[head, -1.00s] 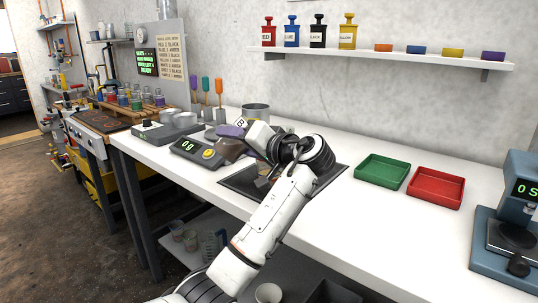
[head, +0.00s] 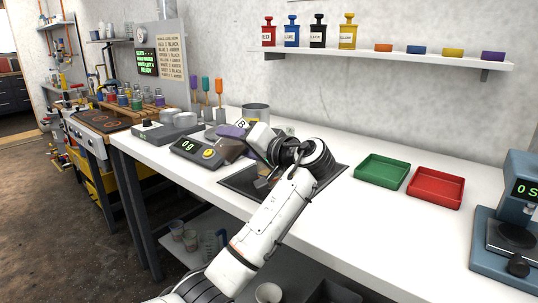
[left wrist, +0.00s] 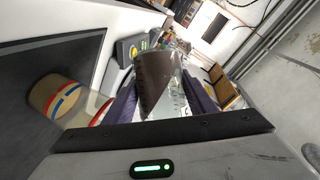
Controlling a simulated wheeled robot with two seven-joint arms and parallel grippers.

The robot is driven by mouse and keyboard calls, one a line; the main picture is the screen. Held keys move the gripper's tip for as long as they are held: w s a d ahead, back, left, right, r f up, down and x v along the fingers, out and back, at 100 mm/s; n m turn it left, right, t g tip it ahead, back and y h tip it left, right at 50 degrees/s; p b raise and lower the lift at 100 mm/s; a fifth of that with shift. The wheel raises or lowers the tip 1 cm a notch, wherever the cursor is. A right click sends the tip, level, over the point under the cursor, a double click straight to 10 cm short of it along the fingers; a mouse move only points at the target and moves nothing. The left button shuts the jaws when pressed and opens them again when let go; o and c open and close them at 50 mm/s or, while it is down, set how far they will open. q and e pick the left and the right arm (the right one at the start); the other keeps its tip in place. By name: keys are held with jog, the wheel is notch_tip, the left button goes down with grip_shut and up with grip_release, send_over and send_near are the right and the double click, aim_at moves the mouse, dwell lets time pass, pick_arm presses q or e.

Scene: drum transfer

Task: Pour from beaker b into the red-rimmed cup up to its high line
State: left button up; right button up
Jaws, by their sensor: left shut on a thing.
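My left gripper (head: 248,138) is shut on beaker b, a clear beaker (left wrist: 160,85) with dark brown liquid, seen between purple finger pads in the left wrist view. The liquid's edge runs slanted across the glass, so the beaker is tilted. A white "B" label shows near the gripper in the head view. A clear cup (left wrist: 88,103) with a red rim and a blue band lies left of the beaker in the left wrist view. Its far part looks tan; I cannot tell the level against its lines. My arm mostly hides the cup in the head view. My right gripper is out of view.
A scale (head: 198,150) reading 0 g stands left of the gripper. A dark mat (head: 240,182) lies under my arm. A green tray (head: 382,170) and a red tray (head: 435,187) lie to the right. The white counter between mat and trays is clear.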

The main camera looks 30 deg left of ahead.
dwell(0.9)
pick_arm(q)
jog(key=shift+r+m+y+p, duration=0.4)
jog(key=shift+m+p, duration=0.35)
jog(key=shift+m, duration=0.15)
dwell(0.8)
dwell(0.8)
